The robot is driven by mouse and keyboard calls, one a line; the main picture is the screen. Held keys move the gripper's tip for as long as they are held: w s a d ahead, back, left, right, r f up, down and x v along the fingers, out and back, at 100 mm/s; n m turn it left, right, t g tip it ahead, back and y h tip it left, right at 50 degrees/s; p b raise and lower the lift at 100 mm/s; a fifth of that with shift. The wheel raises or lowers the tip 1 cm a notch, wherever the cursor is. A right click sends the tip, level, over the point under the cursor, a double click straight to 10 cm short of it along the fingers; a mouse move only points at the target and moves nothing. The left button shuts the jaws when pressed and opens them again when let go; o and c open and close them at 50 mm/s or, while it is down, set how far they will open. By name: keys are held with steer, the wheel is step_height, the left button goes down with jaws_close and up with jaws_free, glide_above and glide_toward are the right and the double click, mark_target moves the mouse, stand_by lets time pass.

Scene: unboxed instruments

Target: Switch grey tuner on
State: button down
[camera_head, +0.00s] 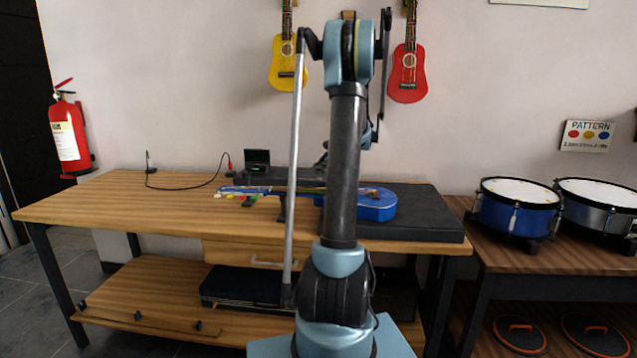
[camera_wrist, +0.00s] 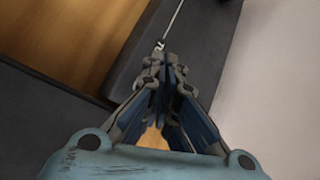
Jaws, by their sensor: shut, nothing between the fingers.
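A small dark device with a green-lit screen (camera_head: 257,158) stands at the back of the wooden workbench (camera_head: 120,205); it may be the tuner, but its casing looks nearly black here. A cable with a red end runs from it to the left. Its switch is too small to make out. My gripper (camera_wrist: 162,72) is shut and empty in the wrist view, above the edge of a dark slab. In the head view my arm hides most of the gripper. No tuner can be made out in the wrist view.
A thin rod (camera_wrist: 172,22) shows beyond my fingertips. The bench's left part is mostly clear.

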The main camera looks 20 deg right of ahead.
steer(key=shift+r, duration=0.1)
steer(key=shift+r, duration=2.4)
steer(key=s+a+n+h, duration=0.1)
steer(key=s+a+n, duration=0.2)
steer(key=s, duration=0.5)
steer(key=s+a+n+h, duration=0.2)
steer(key=s+a+n, duration=0.2)
steer(key=s+a, duration=0.2)
steer(key=s+a+n+h, duration=0.2)
steer(key=s+a+n, duration=0.2)
steer(key=s, duration=0.6)
steer(key=shift+a, duration=0.45)
steer(key=s+f+n+g, duration=0.1)
steer(key=s+f+n, duration=0.1)
steer(key=s+f, duration=0.3)
steer(key=s+f+n+g+h, duration=0.1)
steer(key=s+f, duration=0.4)
steer(key=s, duration=0.6)
steer(key=s+a+f+n+g+h, duration=0.1)
steer(key=s+f+n, duration=0.2)
steer(key=s+f, duration=0.2)
steer(key=s, duration=0.3)
steer(key=shift+s+f+g, duration=0.2)
steer(key=shift+s+g, duration=0.2)
